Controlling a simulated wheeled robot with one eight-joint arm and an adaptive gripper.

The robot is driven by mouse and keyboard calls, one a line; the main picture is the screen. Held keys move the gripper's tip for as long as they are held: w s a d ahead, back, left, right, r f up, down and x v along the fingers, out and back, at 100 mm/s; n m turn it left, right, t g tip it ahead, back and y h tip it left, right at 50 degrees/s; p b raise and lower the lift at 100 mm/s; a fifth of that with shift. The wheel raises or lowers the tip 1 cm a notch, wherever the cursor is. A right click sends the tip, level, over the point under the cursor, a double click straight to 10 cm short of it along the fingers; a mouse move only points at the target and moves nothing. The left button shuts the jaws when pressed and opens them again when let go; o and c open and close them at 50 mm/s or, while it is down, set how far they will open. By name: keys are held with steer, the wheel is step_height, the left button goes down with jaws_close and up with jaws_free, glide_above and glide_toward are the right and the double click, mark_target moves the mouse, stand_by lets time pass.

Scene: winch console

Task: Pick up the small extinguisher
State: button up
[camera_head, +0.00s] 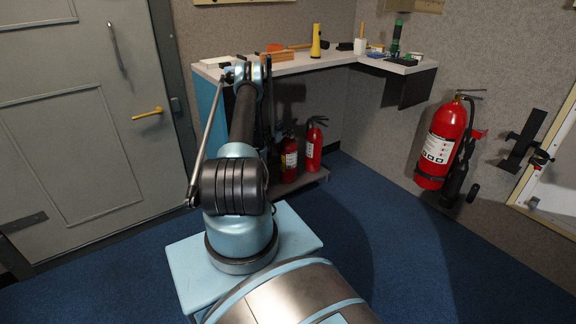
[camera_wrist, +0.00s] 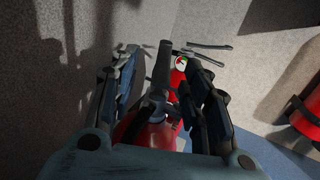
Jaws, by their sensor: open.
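Two small red extinguishers stand side by side on a low shelf under the bench in the head view, a left one (camera_head: 289,160) with a yellowish label and a right one (camera_head: 313,148) with a pale label. In the wrist view my gripper (camera_wrist: 162,65) is open, its dark fingers on either side of the black top of a near red extinguisher (camera_wrist: 147,136). I cannot tell whether the fingers touch it. Another red extinguisher with a round gauge (camera_wrist: 180,64) shows just beyond, by the right finger. My arm hides the gripper in the head view.
A larger extinguisher (camera_head: 440,146) hangs on the right wall. The bench top (camera_head: 330,61) overhead holds a yellow torch (camera_head: 316,41) and tools. A grey door (camera_head: 75,125) is at left. The blue floor (camera_head: 385,235) to the right is clear.

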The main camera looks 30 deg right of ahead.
steer(key=d, duration=0.2)
steer(key=shift+w+d+f, duration=0.1)
steer(key=shift+w+d, duration=0.2)
steer(key=shift+d, duration=0.05)
steer(key=shift+w+d, duration=0.3)
steer(key=shift+c, duration=0.5)
jaws_close()
steer(key=shift+r, duration=0.2)
